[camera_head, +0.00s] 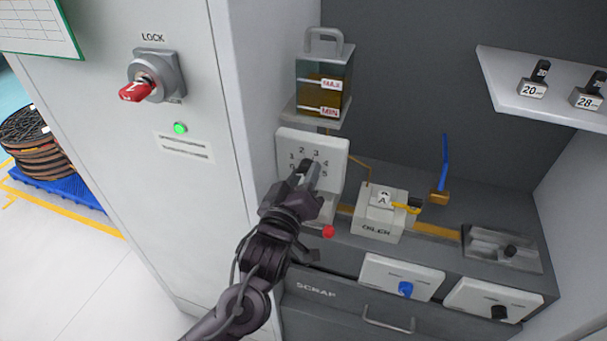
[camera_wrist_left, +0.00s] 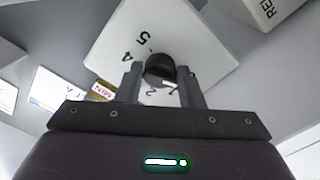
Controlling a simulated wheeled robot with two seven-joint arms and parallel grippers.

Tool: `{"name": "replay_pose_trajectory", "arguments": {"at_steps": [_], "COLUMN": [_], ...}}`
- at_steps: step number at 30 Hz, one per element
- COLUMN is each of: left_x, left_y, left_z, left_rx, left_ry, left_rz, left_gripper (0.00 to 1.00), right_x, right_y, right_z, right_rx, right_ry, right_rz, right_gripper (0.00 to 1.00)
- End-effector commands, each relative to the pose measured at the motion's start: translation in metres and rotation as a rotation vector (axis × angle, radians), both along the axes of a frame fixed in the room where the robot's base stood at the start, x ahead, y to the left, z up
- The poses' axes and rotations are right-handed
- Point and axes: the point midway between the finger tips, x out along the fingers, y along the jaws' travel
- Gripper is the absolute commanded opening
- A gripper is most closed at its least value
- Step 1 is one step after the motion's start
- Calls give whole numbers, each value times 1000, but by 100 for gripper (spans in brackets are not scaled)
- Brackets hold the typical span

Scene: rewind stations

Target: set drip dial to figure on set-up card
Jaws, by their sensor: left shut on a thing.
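The drip dial is a white panel (camera_head: 335,150) with figures around a dark knob, below the oil tank. In the head view my left gripper (camera_head: 308,174) covers the knob. In the left wrist view the dark round knob (camera_wrist_left: 158,66) sits between the fingers of my left gripper (camera_wrist_left: 160,72), which is shut on it. Figures 4 and 5 show on the panel (camera_wrist_left: 190,30) above the knob, and others lie partly hidden between the fingers. I cannot tell which figure the knob points at. My right gripper is not in view. No card figure is readable.
The oil tank (camera_head: 324,85) with MAX and MIN labels stands on a shelf above the dial. An oiler block (camera_head: 376,222) and blue lever (camera_head: 444,165) are to the right. A red key switch (camera_head: 138,90) is on the left cabinet. A green-edged sheet (camera_head: 35,25) hangs top left.

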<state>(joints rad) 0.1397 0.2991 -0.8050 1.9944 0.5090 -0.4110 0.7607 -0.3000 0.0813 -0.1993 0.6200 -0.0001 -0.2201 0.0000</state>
Motion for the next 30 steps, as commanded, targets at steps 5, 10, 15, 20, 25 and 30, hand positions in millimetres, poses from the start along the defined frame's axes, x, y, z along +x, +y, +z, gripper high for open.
{"name": "replay_pose_trajectory", "arguments": {"at_steps": [5,10,15,20,25,30], "left_x": [0,0,0,0,0,0], "left_y": [0,1,1,1,1,1], "left_z": [1,2,2,2,2,1], "left_rx": [89,217,357,479,583,657], "left_ry": [-27,-67,-114,-153,-188,-212], "left_rz": [1,3,2,1,1,1], "left_gripper": [11,11,11,11,11,11], "right_x": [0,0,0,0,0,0], "right_y": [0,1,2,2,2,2], "right_z": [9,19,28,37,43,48], "right_rx": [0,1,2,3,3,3], "right_ry": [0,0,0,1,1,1], "right_rz": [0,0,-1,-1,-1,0], "right_gripper": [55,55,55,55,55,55]}}
